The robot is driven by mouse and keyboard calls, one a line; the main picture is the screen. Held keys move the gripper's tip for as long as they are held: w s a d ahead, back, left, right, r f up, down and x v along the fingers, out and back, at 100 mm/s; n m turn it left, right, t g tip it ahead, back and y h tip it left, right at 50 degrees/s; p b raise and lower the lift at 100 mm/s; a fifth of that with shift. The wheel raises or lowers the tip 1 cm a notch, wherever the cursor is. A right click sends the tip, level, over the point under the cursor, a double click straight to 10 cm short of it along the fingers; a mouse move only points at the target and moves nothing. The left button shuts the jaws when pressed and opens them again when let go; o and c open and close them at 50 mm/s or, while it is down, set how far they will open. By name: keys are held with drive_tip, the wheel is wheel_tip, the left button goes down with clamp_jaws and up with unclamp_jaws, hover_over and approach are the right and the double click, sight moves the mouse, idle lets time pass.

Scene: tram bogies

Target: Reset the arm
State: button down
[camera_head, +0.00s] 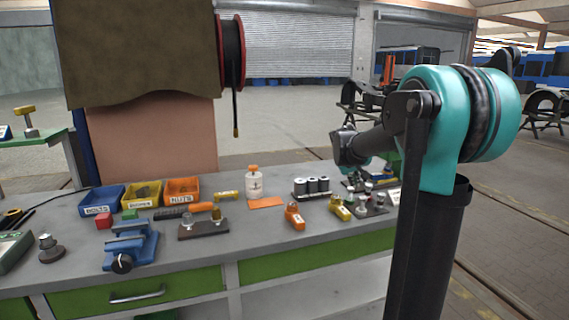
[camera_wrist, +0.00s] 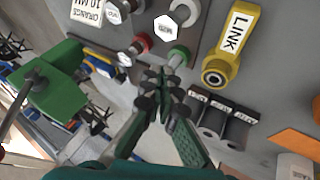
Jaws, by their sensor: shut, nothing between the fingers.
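My arm (camera_head: 440,130), with teal joints and dark links, stands at the right in the head view and reaches over the right part of the workbench. My gripper (camera_wrist: 163,85) shows in the wrist view, with its fingertips together and nothing between them. It points toward the bench, close to a green-ringed fitting (camera_wrist: 178,57); I cannot tell whether they touch. In the head view the fingers are largely hidden among the small parts. A yellow piece marked LINK (camera_wrist: 232,40) lies to the right of the fingertips in the wrist view.
The grey bench (camera_head: 240,250) holds blue (camera_head: 100,203), yellow and orange bins, a blue vise (camera_head: 130,248), a white bottle (camera_head: 254,184), black cylinders in a holder (camera_head: 312,188) and an orange link piece (camera_head: 294,216). A cable reel (camera_head: 231,52) hangs above. The bench's front strip is mostly clear.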

drive_tip(key=s+a+f+y, duration=0.1)
drive_tip(key=s+a+f, duration=0.1)
drive_tip(key=s+f, duration=0.4)
drive_tip(key=s+a+f+m+g+y, duration=0.1)
drive_tip(key=s+f, duration=0.6)
drive_tip(key=s, duration=1)
drive_tip(key=s+a+f+m+g+y, duration=0.1)
drive_tip(key=s+a+f+y, duration=0.1)
drive_tip(key=s+f, duration=0.5)
drive_tip(key=s+a, duration=0.1)
drive_tip(key=s, duration=0.4)
drive_tip(key=shift+s+a, duration=0.15)
drive_tip(key=shift+a, duration=0.2)
